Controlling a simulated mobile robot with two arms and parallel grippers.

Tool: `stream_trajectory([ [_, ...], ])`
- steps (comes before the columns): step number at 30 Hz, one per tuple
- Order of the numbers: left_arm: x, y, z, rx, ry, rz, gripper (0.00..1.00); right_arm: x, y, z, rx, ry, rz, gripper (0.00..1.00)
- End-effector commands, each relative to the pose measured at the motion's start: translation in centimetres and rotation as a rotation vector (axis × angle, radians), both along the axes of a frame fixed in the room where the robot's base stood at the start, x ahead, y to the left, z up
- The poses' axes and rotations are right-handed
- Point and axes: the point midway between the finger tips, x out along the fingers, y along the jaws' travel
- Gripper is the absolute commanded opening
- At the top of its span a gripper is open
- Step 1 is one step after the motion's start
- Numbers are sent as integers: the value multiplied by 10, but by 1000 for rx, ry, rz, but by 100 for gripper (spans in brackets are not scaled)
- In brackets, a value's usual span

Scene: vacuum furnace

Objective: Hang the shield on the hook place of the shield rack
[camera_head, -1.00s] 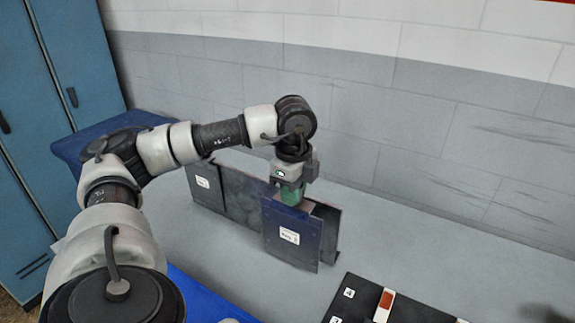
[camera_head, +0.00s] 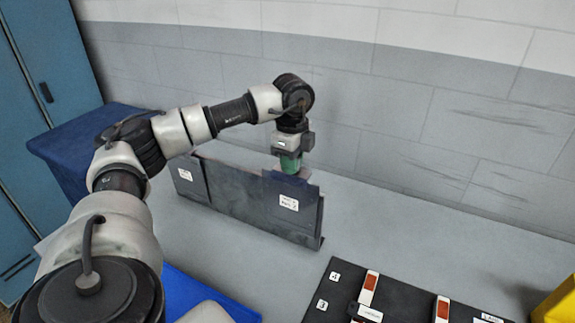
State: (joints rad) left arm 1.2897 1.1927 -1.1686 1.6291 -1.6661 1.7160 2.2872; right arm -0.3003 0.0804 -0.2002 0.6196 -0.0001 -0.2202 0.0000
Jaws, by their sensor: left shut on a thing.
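The shield rack (camera_head: 235,209) is a long dark upright panel standing on the grey table. The shield (camera_head: 290,222) is a dark blue plate with a white label, upright against the front of the rack's right part. Whether it bears on a hook cannot be told, as the hook place is hidden. My left gripper (camera_head: 290,168), with green at its fingers, points down and is shut on the shield's top edge. My right gripper is not in view.
Another labelled plate (camera_head: 188,180) is at the rack's left end. A black board (camera_head: 330,292) with white-and-orange pieces lies at front right. A yellow thing (camera_head: 556,305) is at the right edge. Grey table (camera_head: 400,230) is free right of the rack; a wall stands behind.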

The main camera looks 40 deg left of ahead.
Motion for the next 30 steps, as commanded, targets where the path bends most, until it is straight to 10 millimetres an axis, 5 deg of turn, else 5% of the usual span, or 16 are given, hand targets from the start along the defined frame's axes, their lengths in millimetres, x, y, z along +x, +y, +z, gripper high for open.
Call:
stream_trajectory([
  [12,1,0,-29,-1,-1,-1,0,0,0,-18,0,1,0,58],
  [27,1,0,-33,0,-2,-1,0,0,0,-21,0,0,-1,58],
  [28,1,0,-33,0,-2,-1,18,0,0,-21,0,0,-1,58],
  [30,1,0,-33,0,-2,-1,29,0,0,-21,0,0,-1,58],
])
